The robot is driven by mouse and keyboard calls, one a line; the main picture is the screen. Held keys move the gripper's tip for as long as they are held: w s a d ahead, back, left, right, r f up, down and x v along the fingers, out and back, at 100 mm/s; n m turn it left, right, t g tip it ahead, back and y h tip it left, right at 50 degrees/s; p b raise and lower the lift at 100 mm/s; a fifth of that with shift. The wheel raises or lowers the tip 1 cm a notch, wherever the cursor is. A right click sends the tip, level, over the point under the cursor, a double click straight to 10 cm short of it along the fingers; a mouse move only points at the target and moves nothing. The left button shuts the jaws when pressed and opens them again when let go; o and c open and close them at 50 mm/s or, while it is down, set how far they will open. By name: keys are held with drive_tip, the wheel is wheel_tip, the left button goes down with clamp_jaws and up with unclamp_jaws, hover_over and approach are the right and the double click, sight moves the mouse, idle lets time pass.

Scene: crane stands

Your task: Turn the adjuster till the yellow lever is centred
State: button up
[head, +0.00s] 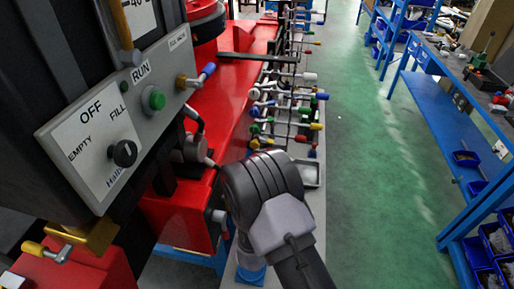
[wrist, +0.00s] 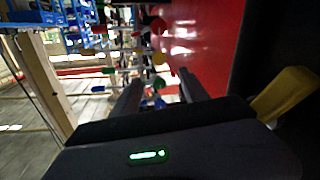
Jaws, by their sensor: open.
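A yellow-handled lever (head: 34,248) sticks out to the left from a brass block (head: 88,238) at the lower left of the head view. A second, ochre lever (head: 121,32) stands at the top of the machine's panel. I cannot tell which is the task's lever, nor pick out the adjuster for sure. A black knob (head: 124,153) sits on the OFF/FILL/EMPTY plate. My gripper (wrist: 160,78) is open, its two dark fingers apart with nothing seen held between them. In the head view my arm hides it. A yellow part (wrist: 286,94) is close on the right of the wrist view.
A red machine body (head: 232,85) and a rack of coloured handles (head: 290,105) stand beyond. The green floor (head: 365,150) is clear up to a blue shelf (head: 440,105).

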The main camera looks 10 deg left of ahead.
sight(254, 146)
drive_tip(key=x, duration=1.4)
drive_tip(key=shift+d, duration=0.1)
drive_tip(key=shift+s, duration=0.1)
drive_tip(key=shift+c, duration=0.2)
